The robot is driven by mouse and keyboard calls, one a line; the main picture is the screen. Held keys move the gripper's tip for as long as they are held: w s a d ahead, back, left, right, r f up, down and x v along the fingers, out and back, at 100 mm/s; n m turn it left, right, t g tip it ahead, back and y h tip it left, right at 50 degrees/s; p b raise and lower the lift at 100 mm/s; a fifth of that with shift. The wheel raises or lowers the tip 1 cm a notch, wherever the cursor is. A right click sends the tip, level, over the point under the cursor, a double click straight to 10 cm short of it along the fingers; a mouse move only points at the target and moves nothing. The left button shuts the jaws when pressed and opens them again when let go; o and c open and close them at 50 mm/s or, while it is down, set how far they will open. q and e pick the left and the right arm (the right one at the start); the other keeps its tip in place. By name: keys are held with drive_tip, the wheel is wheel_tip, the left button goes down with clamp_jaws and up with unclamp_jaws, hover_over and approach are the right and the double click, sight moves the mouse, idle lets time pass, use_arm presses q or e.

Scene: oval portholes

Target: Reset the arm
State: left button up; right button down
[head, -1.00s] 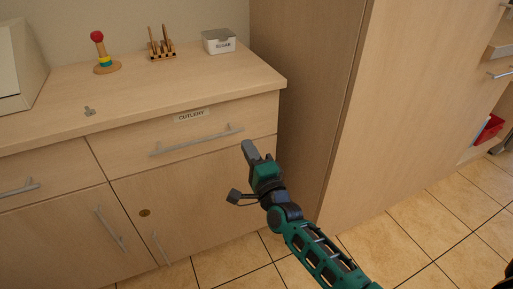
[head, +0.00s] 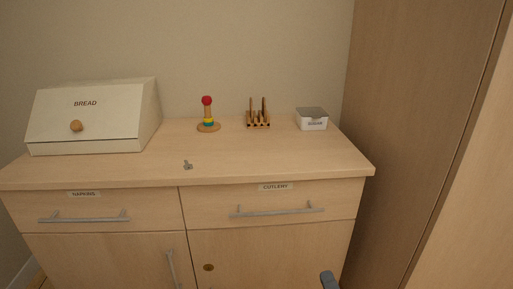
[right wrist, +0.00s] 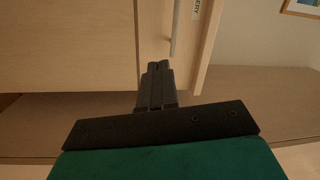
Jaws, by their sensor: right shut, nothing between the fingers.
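My right gripper (head: 328,280) shows only as a grey tip at the bottom edge of the head view, in front of the lower cupboard, right of centre. In the right wrist view its fingers (right wrist: 157,85) are together and empty, near a metal handle (right wrist: 175,30) and a label. I cannot tell how far it is from the cupboard front. The rest of my right arm is below the head view. My left gripper is not in view.
The cutlery drawer (head: 225,200) and napkins drawer (head: 95,205) are closed. A tall cabinet (head: 420,120) stands right.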

drive_tip(key=s+a+f+n+g+y, duration=0.1)
drive_tip(key=s+a+f+n+g, duration=0.15)
drive_tip(key=s+n+g, duration=0.4)
drive_tip(key=s+a+f+n+g, duration=0.1)
drive_tip(key=s+f+n, duration=0.25)
drive_tip(key=n, duration=0.55)
use_arm(q)
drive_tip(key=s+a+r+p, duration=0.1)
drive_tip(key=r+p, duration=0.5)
drive_tip(key=p, duration=0.2)
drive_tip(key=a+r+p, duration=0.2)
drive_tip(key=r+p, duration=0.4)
drive_tip(key=p, duration=0.3)
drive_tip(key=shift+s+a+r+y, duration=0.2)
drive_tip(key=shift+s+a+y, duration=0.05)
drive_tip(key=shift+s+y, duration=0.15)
use_arm(e)
drive_tip(key=s+d+r, duration=0.1)
drive_tip(key=d+r, duration=0.1)
drive_tip(key=r, duration=0.4)
drive_tip(key=s+d+r+h, duration=0.1)
drive_tip(key=s+r, duration=0.1)
drive_tip(key=r, duration=0.4)
drive_tip(key=shift+s+d+r+n+h, duration=0.15)
drive_tip(key=shift+d+r+n+h, duration=0.05)
drive_tip(key=shift+d+n+h, duration=0.15)
drive_tip(key=shift+g, duration=0.25)
